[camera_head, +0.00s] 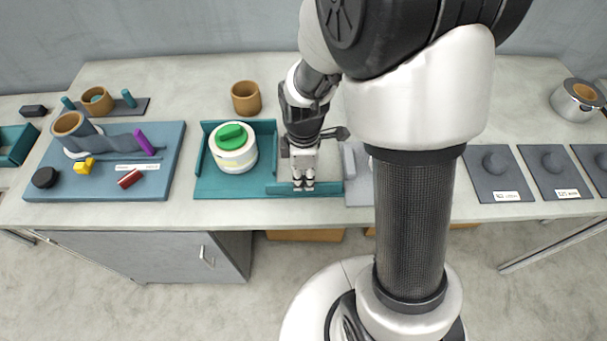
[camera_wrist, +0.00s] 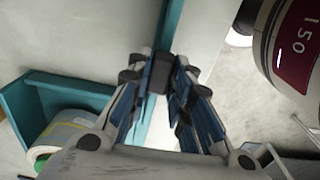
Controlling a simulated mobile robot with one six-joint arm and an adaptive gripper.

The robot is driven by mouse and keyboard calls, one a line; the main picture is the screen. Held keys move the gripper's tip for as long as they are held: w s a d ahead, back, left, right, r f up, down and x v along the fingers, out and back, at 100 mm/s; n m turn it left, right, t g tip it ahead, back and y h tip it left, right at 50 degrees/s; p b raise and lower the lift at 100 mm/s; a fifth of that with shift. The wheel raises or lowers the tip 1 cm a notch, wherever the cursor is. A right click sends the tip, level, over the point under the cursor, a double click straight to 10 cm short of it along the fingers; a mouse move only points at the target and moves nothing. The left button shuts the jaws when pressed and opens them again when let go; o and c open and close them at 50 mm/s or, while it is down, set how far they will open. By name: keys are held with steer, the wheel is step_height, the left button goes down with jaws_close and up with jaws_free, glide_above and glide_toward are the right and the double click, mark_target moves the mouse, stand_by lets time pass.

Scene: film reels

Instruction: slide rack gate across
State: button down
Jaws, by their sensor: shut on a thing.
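The teal rack (camera_head: 216,187) stands on the bench, with low raised walls at its back and left. A low teal bar, which looks like the rack gate (camera_head: 331,188), runs along its front right edge. It also shows as a teal strip (camera_wrist: 174,20) in the wrist view. My gripper (camera_head: 303,184) points down at this bar, and its fingers are shut on a small dark block (camera_wrist: 159,75) at the strip, seemingly the gate's grip. The fingers partly hide the grip. A white round canister with a green top (camera_head: 232,149) sits in the rack's left part, apart from my gripper.
A brown cup (camera_head: 245,97) stands behind the rack. A blue tray (camera_head: 110,183) with small parts lies left. A grey block (camera_head: 349,162) is close on the right, partly behind my arm. Dark plates (camera_head: 499,184) lie further right. The bench's front edge is near the gate.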

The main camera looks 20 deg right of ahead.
steer(key=shift+a, duration=0.1)
steer(key=w+a+p, duration=0.1)
steer(key=w+a, duration=0.1)
steer(key=a, duration=0.3)
steer(key=w+a+p, duration=0.1)
steer(key=a, duration=0.5)
steer(key=w+a, duration=0.2)
steer(key=a, duration=0.4)
steer(key=shift+w+a+p, duration=0.15)
steer(key=shift+w+p, duration=0.2)
steer(key=shift+p, duration=0.05)
steer(key=c, duration=1.6)
jaws_free()
steer(key=shift+a, duration=0.15)
steer(key=shift+o, duration=0.8)
step_height(320, 180, up, 12)
